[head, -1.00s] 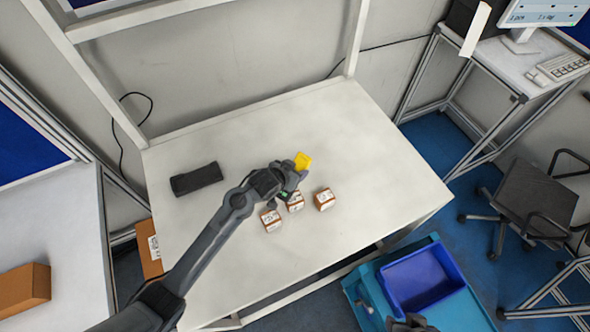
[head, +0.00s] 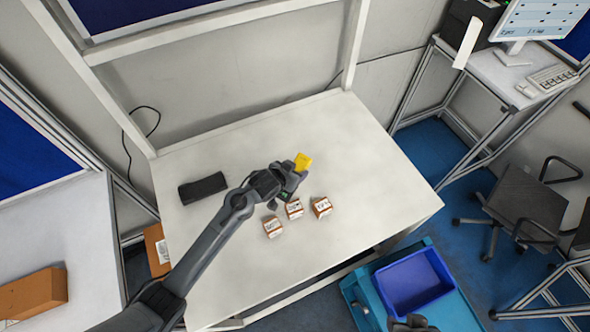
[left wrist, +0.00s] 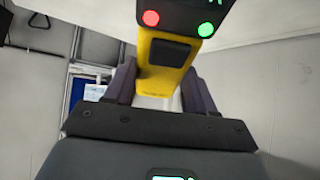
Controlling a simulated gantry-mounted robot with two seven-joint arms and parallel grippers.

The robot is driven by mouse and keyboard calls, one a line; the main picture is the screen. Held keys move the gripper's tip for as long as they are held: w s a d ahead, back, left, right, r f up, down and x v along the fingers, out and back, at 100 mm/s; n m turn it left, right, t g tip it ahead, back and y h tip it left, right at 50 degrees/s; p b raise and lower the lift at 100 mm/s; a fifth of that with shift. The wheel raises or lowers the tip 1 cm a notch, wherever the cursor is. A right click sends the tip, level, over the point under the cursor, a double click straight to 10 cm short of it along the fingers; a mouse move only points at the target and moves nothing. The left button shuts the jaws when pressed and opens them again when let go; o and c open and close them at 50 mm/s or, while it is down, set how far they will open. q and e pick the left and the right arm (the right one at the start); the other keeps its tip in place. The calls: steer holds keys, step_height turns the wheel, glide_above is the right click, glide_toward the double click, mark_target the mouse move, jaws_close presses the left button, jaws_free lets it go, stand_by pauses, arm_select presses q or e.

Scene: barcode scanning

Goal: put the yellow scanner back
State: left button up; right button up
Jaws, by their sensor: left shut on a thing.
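The yellow scanner (head: 303,161) is held in my left gripper (head: 292,176), over the middle of the white table (head: 345,150). In the left wrist view, my left gripper's fingers (left wrist: 160,95) are shut on the yellow scanner body (left wrist: 165,65). The scanner's dark head with a red and a green light is at the top of that view. A black block-like item (head: 203,188), possibly the scanner's rest, lies on the table to the left. A small dark part at the bottom edge of the head view may be my right gripper (head: 412,324); its jaws are not clear.
Several small brown-and-white boxes, including one at the right (head: 321,207), sit just in front of my left gripper. A blue bin (head: 412,287) stands beyond the table's front right. The table's right part is clear. A frame post (head: 356,45) rises at the back edge.

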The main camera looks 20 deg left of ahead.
arm_select(q)
step_height(320, 180, up, 3)
steer(key=shift+r+p, duration=0.15)
steer(key=shift+p, duration=0.45)
steer(key=shift+r+b, duration=0.2)
steer(key=shift+b, duration=0.35)
steer(key=shift+r, duration=0.45)
arm_select(e)
steer(key=shift+a+r, duration=0.1)
steer(key=shift+r, duration=0.65)
